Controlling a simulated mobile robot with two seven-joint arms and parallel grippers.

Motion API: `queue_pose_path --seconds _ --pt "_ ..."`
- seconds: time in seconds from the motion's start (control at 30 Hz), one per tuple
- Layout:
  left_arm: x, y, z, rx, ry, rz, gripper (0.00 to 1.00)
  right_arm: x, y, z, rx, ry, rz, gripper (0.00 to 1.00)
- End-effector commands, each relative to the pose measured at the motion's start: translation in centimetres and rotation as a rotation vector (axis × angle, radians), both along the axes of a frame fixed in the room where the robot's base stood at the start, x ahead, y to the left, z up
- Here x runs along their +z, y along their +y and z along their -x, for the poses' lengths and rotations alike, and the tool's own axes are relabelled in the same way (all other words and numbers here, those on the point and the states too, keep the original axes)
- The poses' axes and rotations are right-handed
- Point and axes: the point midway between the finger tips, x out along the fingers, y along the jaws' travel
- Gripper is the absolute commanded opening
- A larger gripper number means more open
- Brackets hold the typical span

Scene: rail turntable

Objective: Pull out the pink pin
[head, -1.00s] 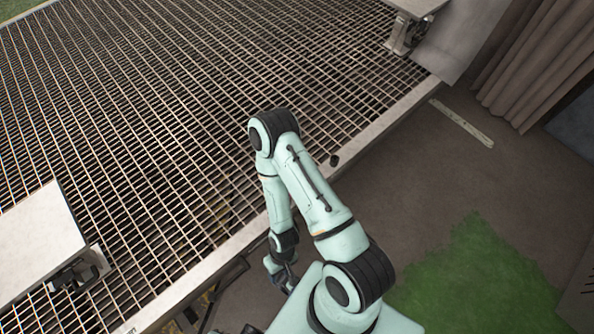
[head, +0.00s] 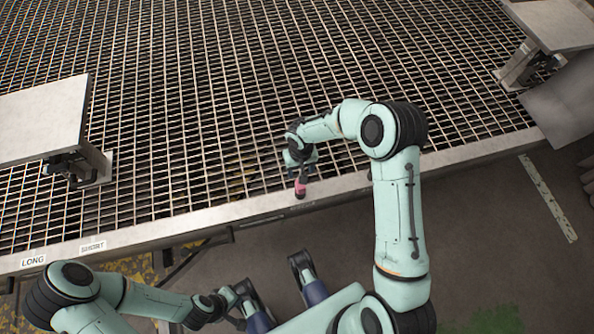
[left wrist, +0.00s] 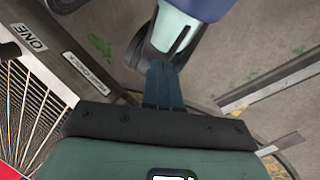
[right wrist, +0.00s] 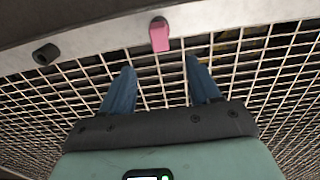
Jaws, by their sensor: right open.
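The pink pin (head: 300,186) sits at the near edge of the metal grating, on the pale rim. In the right wrist view the pin (right wrist: 159,36) stands out from the rim, ahead of my fingers and roughly between their lines. My right gripper (right wrist: 160,88) is open and empty over the grating, with a gap between its fingertips and the pin. In the head view my right gripper (head: 301,168) is just beyond the pin, partly hidden by its wrist. My left gripper (left wrist: 163,85) has its blue fingers together, with nothing seen between them, low in front of the grating.
A dark cylindrical knob (right wrist: 45,53) sits on the same rim, left of the pin in the right wrist view. Pale raised platforms stand on the grating at left (head: 40,120) and far right (head: 555,25). The grating between them is clear.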

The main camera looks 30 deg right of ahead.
Motion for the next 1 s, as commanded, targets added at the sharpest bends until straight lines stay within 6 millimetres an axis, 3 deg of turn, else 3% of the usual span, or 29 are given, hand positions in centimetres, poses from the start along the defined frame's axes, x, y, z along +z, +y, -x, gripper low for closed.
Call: queue_pose_path --seconds 0.53,0.73,1.0 --pt "-2.6 1.5 -3.1 0.035 -0.083 -0.040 0.00 -10.3 0.0 0.2 0.000 0.004 -0.003 0.62" --pt "-3.0 1.8 -3.7 0.043 -0.100 -0.048 0.00 -11.9 0.1 0.2 0.002 0.003 -0.004 0.62" --pt "-3.0 1.9 -3.9 0.044 -0.104 -0.050 0.00 -12.2 0.1 0.1 0.001 0.001 -0.003 0.62"
